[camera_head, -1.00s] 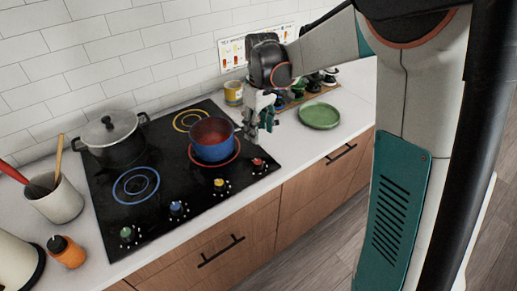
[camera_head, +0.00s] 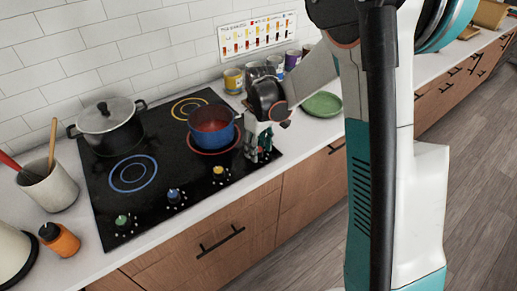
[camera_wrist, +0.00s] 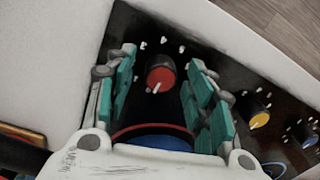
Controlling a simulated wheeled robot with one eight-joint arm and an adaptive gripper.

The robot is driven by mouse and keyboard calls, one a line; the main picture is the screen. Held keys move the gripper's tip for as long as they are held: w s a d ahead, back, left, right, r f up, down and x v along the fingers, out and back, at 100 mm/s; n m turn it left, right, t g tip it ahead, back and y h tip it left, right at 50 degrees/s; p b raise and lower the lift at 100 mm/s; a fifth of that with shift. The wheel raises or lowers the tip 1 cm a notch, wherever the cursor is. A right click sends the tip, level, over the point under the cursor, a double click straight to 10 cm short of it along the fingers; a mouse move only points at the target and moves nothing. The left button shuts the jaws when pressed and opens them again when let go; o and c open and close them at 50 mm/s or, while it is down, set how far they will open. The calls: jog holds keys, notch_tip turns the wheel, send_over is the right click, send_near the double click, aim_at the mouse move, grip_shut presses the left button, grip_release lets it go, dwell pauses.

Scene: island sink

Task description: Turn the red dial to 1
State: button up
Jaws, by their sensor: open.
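The red dial (camera_wrist: 161,76) is on the black cooktop (camera_wrist: 228,62). In the wrist view it lies between the open fingers of my gripper (camera_wrist: 160,90), with a white pointer on it and small white marks around it. I cannot tell if the fingers touch it; a gap shows on both sides. The yellow dial (camera_head: 219,171), blue dial (camera_head: 173,194) and green dial (camera_head: 122,220) run along the front edge.
A blue pot (camera_head: 212,140) with a red inside stands on the red ring (camera_head: 196,148), close to my gripper. A lidded black pot (camera_head: 112,140) is at the back left. A green plate (camera_head: 322,104) lies right of the cooktop. Mugs (camera_head: 233,80) stand by the wall.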

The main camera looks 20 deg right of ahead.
jog(key=shift+c, duration=0.6)
jog(key=c, duration=1)
jog(key=shift+o, duration=0.2)
jog(key=shift+m, duration=0.3)
jog(key=m, duration=0.3)
jog(key=shift+m, duration=2)
